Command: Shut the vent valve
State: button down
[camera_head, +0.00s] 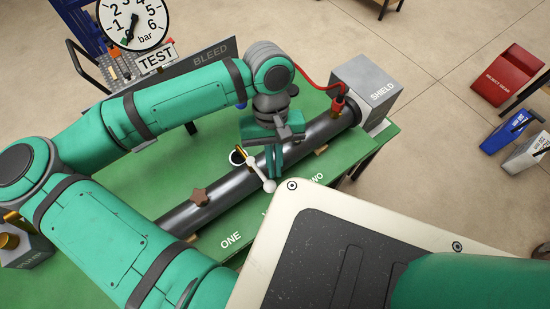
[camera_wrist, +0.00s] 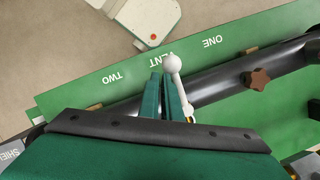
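The vent valve has a white lever with a ball knob (camera_head: 269,187), beside the word VENT, which is partly hidden in the head view. In the wrist view the lever (camera_wrist: 181,98) runs from its white ball knob down to a brass part partly hidden by my gripper. My gripper (camera_head: 273,173) points down over the dark pipe (camera_head: 215,190), next to the lever. In the wrist view its two teal fingers (camera_wrist: 163,88) stand slightly apart with a narrow gap. The lever lies along the outer right side of the right finger, not between the fingers. Contact cannot be told.
A brown star-shaped knob (camera_head: 199,196) sits on the pipe near ONE. A grey SHIELD block (camera_head: 366,90) and a red fitting (camera_head: 338,105) stand at the pipe's far end. A bar gauge (camera_head: 133,20) and TEST sign (camera_head: 156,58) stand at the back left. The green table (camera_head: 130,180) is bare beside the pipe.

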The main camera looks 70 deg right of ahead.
jog(key=shift+s+a, duration=0.15)
jog(key=shift+s, duration=0.05)
jog(key=d+r, duration=0.7)
jog(key=r, duration=0.3)
jog(key=shift+w+r, duration=0.15)
jog(key=shift+w, duration=0.2)
dwell(0.5)
